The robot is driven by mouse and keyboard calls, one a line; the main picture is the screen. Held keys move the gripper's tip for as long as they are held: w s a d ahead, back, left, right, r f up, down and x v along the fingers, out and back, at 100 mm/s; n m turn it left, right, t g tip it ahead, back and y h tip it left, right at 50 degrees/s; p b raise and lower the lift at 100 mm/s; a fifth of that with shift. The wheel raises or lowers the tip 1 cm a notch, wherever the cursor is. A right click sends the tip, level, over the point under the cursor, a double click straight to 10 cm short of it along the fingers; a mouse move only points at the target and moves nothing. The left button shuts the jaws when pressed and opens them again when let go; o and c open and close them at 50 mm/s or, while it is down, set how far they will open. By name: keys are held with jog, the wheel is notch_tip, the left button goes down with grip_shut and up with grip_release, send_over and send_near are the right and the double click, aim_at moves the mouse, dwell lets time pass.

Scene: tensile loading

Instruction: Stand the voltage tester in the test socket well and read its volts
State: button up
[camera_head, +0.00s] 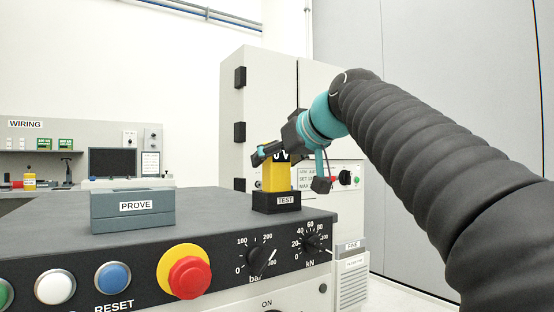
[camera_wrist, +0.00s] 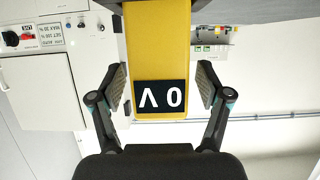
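The yellow voltage tester (camera_head: 275,178) stands upright with its lower end in the black test socket well (camera_head: 263,203) marked TEST. Its dark display reads 0 V; in the wrist view the tester (camera_wrist: 158,45) shows the same reading upside down. My gripper (camera_head: 262,154) is at the tester's top. In the wrist view my gripper (camera_wrist: 162,85) has one finger on each side of the tester, with narrow gaps beside it, so it looks open. The tester's lower end is hidden in the well.
A grey block marked PROVE (camera_head: 134,209) sits left on the dark console top (camera_head: 220,212). The console front carries dials, buttons and a red emergency stop (camera_head: 189,277). A pale cabinet (camera_head: 262,85) stands behind. A wiring bench (camera_head: 30,160) is at the far left.

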jog(key=shift+r, duration=0.2)
jog(key=v, duration=1.2)
jog(key=shift+f, duration=0.1)
jog(key=s+d+f+m+g+h, duration=0.2)
jog(key=s+f, duration=0.4)
jog(key=f, duration=1)
jog(key=s+d+f+m+g+h, duration=0.1)
jog(key=s+d+f, duration=0.4)
jog(key=f, duration=1.2)
jog(key=s+d+f+m+g+h, duration=0.2)
jog(key=s+f, duration=0.6)
jog(key=f, duration=0.9)
jog(key=d+m+h, duration=0.1)
jog(key=h, duration=0.1)
jog(key=shift+d+m+g+h, duration=0.2)
jog(key=shift+m+g+h, duration=0.1)
jog(key=shift+m, duration=0.1)
